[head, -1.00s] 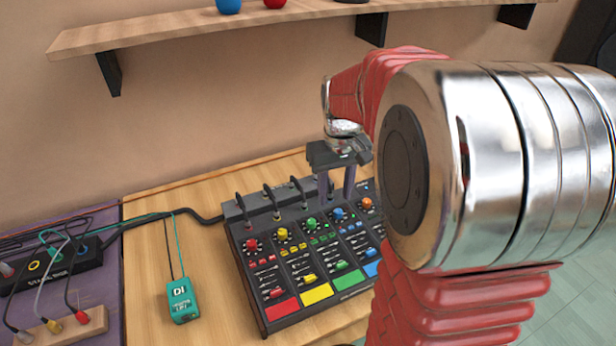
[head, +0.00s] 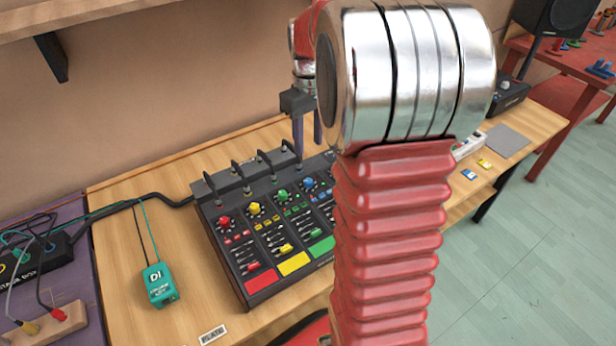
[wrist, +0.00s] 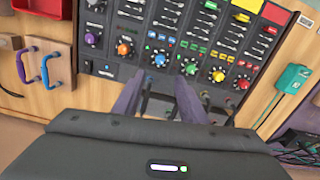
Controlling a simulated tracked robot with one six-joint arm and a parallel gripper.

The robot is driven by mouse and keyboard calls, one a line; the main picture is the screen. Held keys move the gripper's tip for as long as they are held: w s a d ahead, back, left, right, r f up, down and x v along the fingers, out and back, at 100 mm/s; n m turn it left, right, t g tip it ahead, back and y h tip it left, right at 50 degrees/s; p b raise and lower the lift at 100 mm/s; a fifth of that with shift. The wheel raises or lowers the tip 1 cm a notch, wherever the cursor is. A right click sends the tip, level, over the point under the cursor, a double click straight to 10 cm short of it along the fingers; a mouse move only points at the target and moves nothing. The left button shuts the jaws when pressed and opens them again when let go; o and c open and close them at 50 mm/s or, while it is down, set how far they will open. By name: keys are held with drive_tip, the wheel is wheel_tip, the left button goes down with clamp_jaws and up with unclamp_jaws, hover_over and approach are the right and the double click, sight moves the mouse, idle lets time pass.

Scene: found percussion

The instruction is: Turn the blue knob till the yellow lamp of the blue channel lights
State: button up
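The blue knob (head: 308,183) sits in the upper part of a dark mixer (head: 207,200) on the wooden table. It also shows in the wrist view (wrist: 158,60), just beyond the fingertips and roughly centred between them. My gripper (head: 308,146) points down above the mixer's back edge. Its two purple fingers stand apart with nothing between them, also in the wrist view (wrist: 158,92). The fingers do not appear to touch the knob. Small lamps show near the knob, but I cannot tell whether the yellow one is lit. My arm hides the lower blue channel in the head view.
A green knob (head: 283,196) is beside the blue one, and an orange knob (wrist: 125,49) is on its other side. Plugs and cables stand along the mixer's back. A teal DI box (head: 160,285) lies to the left. A shelf (head: 85,18) hangs above.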

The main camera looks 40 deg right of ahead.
sight(309, 181)
drive_tip(key=shift+f, duration=0.1)
wheel_tip(309, 181, down, 14)
drive_tip(key=shift+r, duration=0.2)
idle(0.4)
drive_tip(key=shift+c, duration=0.2)
clamp_jaws()
